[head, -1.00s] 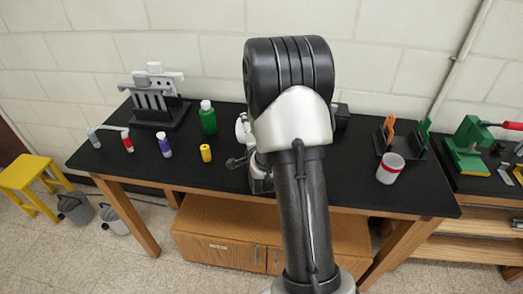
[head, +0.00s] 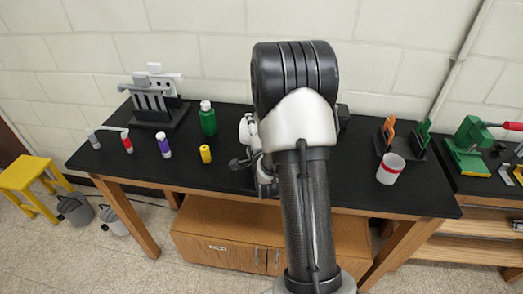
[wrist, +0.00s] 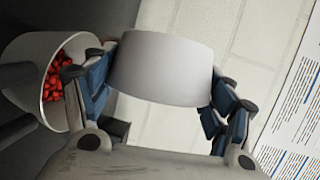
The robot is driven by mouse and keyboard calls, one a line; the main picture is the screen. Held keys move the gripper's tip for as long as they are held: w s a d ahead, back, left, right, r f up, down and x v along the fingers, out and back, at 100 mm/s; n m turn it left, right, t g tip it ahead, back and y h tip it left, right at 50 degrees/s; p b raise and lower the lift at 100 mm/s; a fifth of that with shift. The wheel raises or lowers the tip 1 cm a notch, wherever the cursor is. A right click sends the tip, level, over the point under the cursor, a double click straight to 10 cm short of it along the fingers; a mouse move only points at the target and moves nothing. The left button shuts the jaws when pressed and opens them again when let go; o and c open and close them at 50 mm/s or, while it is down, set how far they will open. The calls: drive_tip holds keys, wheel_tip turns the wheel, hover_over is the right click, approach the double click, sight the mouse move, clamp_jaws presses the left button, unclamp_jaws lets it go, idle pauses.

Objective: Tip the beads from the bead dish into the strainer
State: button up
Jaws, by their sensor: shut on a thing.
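My gripper (wrist: 160,92) is shut on a plain pale grey, round-sided vessel, which looks like the bead dish (wrist: 160,68). It is held between the two blue-padded fingers, and its inside is hidden. At the left of the wrist view is a wider pale container, which looks like the strainer (wrist: 22,52). Its open mouth faces the gripper, and red beads (wrist: 56,76) lie inside it. The left finger partly covers its rim.
A white cup with a red band (head: 390,169) stands on the black table (head: 350,195) at right, near an orange-and-green rack (head: 404,140). Left of my arm are a green bottle (head: 208,118), a yellow bottle (head: 206,154) and a grey rack (head: 155,97).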

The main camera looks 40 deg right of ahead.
drive_tip(key=shift+s+d+m+t+b, duration=0.2)
drive_tip(key=shift+m+b, duration=0.25)
drive_tip(key=shift+b, duration=0.4)
drive_tip(key=shift+s+d+m+t+b, duration=0.15)
drive_tip(key=shift+m+t+b, duration=0.25)
drive_tip(key=shift+b, duration=0.4)
drive_tip(key=shift+s+d+r+m+h+b, duration=0.15)
drive_tip(key=shift+r+m+b, duration=0.1)
drive_tip(key=shift+r+m, duration=0.15)
drive_tip(key=shift+s+r+m+h+b, duration=0.15)
drive_tip(key=shift+r+m+b, duration=0.05)
drive_tip(key=shift+r+m, duration=0.15)
drive_tip(key=shift+s+d+m+t, duration=0.2)
drive_tip(key=shift+m+t, duration=0.2)
drive_tip(key=shift+m, duration=0.2)
drive_tip(key=shift+w, duration=0.1)
